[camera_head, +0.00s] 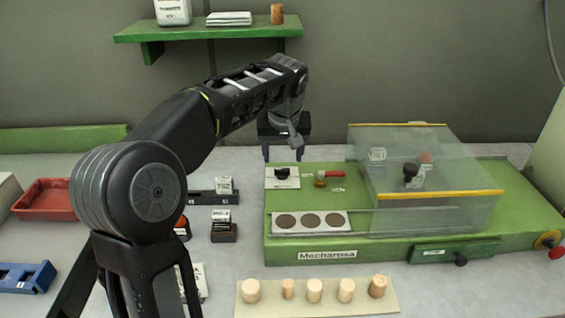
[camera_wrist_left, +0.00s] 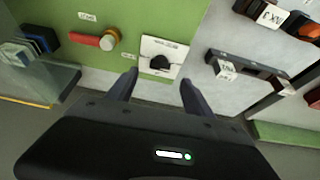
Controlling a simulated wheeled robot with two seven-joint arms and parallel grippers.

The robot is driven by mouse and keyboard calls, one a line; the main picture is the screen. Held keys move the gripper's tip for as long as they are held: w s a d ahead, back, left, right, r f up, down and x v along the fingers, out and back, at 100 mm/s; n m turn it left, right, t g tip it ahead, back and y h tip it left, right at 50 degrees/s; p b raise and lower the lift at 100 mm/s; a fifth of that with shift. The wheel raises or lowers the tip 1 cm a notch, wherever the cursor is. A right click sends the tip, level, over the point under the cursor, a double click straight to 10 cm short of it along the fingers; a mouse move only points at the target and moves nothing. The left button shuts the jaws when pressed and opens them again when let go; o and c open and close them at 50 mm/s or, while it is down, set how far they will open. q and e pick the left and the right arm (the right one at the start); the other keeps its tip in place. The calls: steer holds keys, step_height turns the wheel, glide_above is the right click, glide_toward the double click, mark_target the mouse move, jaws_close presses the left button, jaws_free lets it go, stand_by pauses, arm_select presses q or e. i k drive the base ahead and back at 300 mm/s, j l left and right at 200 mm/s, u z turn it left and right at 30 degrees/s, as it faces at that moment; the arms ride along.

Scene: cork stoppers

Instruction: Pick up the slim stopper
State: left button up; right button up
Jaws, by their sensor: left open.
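The slim stopper (camera_head: 288,288) stands upright on a pale strip (camera_head: 268,309) at the front of the table. It is narrower than the other cork stoppers in the row: a wide one (camera_head: 250,291) to its left and several (camera_head: 315,290) to its right. My left gripper (camera_head: 283,154) is far behind the row, near the back edge of the green machine. It is open and empty. In the left wrist view its fingers (camera_wrist_left: 160,80) stand apart near a white plate with a black knob (camera_wrist_left: 160,63). The stoppers do not show in that view.
The green machine (camera_head: 340,248) carries a clear cover (camera_head: 430,210), a plate with dark round holes (camera_head: 311,223) and a red-handled tool (camera_head: 330,175). A red tray (camera_head: 45,213) and blue holder (camera_head: 25,290) lie left. A green shelf (camera_head: 210,31) hangs behind.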

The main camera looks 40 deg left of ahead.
mark_target(288, 284)
steer(key=k, duration=1.5)
